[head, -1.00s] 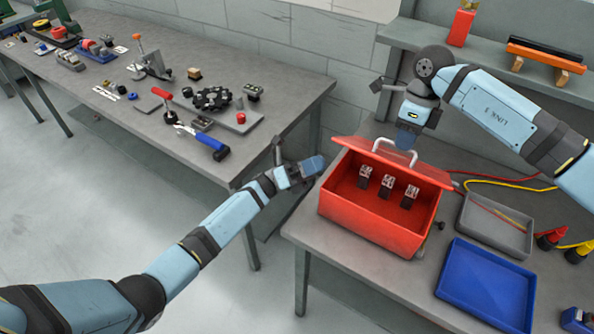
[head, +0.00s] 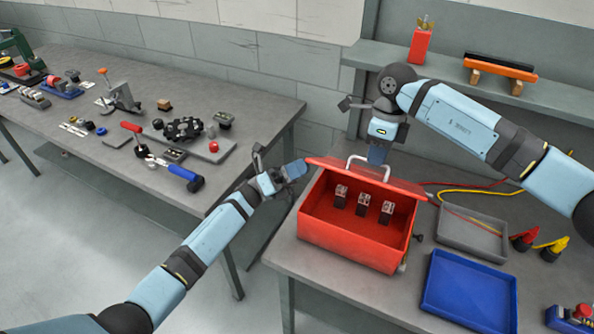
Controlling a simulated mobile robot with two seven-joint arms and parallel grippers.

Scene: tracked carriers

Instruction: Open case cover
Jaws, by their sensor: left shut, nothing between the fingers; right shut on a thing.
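The red case (head: 352,242) stands on the right-hand workbench. Its red cover (head: 335,165) is raised at the back and leans away, with a light grey handle (head: 371,163) on it. Several small dark blocks with pale tops (head: 363,205) stand inside the case. My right gripper (head: 378,156) is at the cover's back side by the handle, pointing down and shut; its fingertips are partly hidden behind the cover, so the exact grip point is unclear. My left gripper (head: 294,170) is shut and empty, just left of the case's back left corner.
A grey tray (head: 470,240) and a blue tray (head: 468,292) lie right of the case, with red and yellow cables (head: 470,190) behind. A shelf (head: 440,80) runs above the bench. The left bench (head: 75,165) holds tools and parts. A floor gap separates the benches.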

